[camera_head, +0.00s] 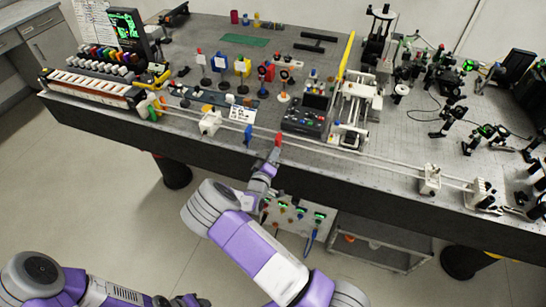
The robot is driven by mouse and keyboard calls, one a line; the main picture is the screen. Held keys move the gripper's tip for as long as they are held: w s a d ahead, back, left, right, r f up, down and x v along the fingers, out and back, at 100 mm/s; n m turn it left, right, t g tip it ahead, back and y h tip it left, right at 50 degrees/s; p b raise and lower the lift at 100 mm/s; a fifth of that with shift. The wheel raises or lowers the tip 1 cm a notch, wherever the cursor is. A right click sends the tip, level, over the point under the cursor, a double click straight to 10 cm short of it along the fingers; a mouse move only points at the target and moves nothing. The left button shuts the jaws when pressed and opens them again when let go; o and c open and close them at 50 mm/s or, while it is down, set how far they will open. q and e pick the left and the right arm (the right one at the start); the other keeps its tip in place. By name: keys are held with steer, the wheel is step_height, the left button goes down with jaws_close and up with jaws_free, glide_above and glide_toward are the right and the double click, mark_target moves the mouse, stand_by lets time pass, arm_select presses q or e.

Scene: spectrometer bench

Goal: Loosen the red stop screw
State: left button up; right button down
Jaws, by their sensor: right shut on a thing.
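A small red piece that looks like the red stop screw (277,139) stands at the front edge of the bench, beside the pale rail (330,150). My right gripper (273,154) reaches up to it from below and in front, and is shut on it. The fingers are small here and hide its lower part. My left gripper (188,300) is low at the bottom edge, over the floor and away from the bench. Its fingers are too small and dark to tell open from shut.
A blue piece (248,133) stands just left of the red one. A dark control box (305,120) sits behind to the right, and a white block (210,122) to the left. A panel with knobs (290,214) hangs below the bench edge. Open floor lies at left.

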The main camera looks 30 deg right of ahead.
steer(key=n+b, duration=0.1)
steer(key=n, duration=1.1)
steer(key=shift+n+b, duration=0.3)
stand_by(0.4)
steer(key=c, duration=1.1)
jaws_free()
steer(key=v, duration=0.7)
steer(key=shift+s+a, duration=0.15)
steer(key=shift+a, duration=0.1)
